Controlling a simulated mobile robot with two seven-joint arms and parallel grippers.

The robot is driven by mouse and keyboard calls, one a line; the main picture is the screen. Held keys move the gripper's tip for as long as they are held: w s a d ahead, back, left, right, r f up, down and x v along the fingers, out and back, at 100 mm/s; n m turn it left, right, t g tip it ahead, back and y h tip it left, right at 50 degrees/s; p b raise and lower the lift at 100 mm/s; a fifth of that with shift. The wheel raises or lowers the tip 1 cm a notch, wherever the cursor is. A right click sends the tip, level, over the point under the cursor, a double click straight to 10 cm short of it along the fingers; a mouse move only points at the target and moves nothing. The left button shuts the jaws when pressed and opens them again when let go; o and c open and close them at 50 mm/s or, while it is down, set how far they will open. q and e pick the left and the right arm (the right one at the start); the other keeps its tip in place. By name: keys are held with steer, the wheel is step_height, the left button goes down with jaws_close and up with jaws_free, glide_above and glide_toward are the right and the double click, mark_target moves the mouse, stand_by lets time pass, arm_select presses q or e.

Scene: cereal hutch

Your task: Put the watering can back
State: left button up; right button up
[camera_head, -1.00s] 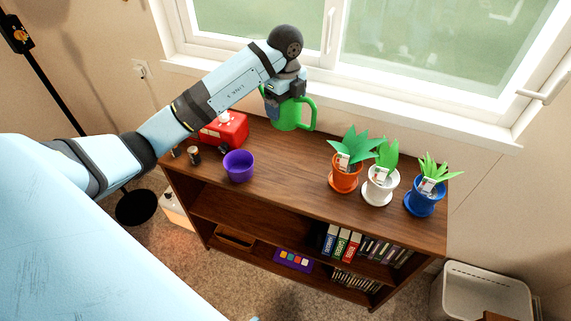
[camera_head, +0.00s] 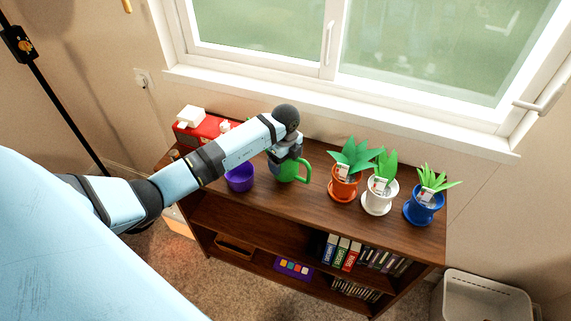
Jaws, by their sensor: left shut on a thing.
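The green watering can (camera_head: 288,171) is at the top of the wooden shelf unit, near its middle, with its handle to the right. My left gripper (camera_head: 283,157) is shut on the can from above and hides its upper left part. I cannot tell whether the can touches the shelf top (camera_head: 315,205). A purple pot (camera_head: 240,178) stands just left of the can, partly behind my left arm. My right gripper is not in view.
Plants in an orange pot (camera_head: 343,187), a white pot (camera_head: 378,197) and a blue pot (camera_head: 421,208) stand to the right. A red box (camera_head: 203,129) is at the back left. The window sill (camera_head: 340,112) runs behind. Books (camera_head: 343,252) sit below.

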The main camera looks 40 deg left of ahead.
arm_select(q)
steer(key=shift+f, duration=1.05)
steer(key=shift+f, duration=0.2)
steer(key=o, duration=1)
steer(key=shift+r, duration=0.1)
